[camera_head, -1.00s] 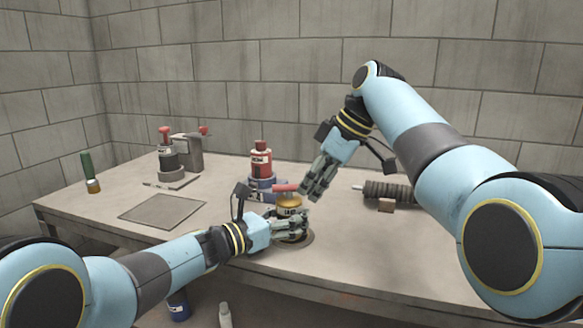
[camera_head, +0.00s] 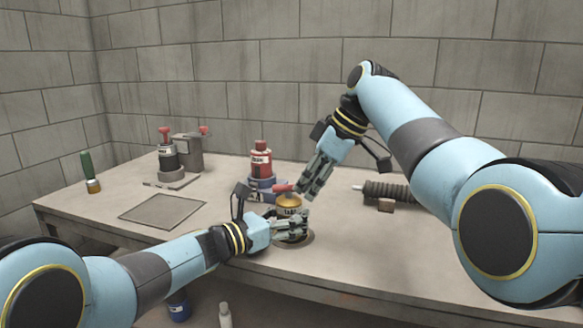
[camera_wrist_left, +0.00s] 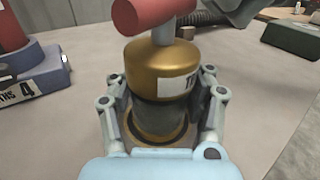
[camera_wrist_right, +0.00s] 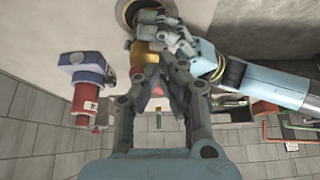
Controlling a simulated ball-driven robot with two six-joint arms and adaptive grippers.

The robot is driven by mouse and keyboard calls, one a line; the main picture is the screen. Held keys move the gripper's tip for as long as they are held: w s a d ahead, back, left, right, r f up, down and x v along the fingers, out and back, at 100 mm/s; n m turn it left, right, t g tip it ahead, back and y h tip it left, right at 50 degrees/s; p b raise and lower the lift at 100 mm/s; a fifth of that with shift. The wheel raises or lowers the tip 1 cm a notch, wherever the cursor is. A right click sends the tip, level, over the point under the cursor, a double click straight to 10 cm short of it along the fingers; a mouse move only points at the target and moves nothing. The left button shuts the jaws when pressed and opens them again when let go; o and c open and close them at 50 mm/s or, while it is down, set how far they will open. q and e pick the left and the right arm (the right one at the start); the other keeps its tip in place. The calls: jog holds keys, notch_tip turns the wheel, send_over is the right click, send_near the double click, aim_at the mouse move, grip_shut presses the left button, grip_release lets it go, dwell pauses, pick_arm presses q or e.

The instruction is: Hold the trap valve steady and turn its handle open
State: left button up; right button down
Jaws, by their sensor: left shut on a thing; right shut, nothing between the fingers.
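The trap valve (camera_head: 289,202) is a brass-coloured cylinder with a dark lower body and a pale label, standing upright on a round plate on the table. Its red handle (camera_head: 283,188) sits on top; in the left wrist view the handle (camera_wrist_left: 153,14) is large at the top edge. My left gripper (camera_head: 297,226) is shut around the valve's body, with fingers on both sides in the left wrist view. My right gripper (camera_head: 307,193) is shut and empty, beside the handle and touching or nearly touching it. In the right wrist view its fingers partly hide the handle.
A red bottle on a blue base (camera_head: 261,166) stands just behind the valve. A flat grey plate (camera_head: 162,209) lies at left. The front right of the table is clear.

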jog(key=shift+w+d, duration=0.2)
jog(key=shift+w, duration=0.05)
jog(key=shift+w+d, duration=0.2)
jog(key=shift+w, duration=0.25)
jog(key=shift+w+d, duration=0.1)
jog(key=shift+w, duration=0.75)
dwell(0.4)
notch_tip(320, 180, up, 6)
jog(key=shift+d, duration=0.35)
dwell(0.3)
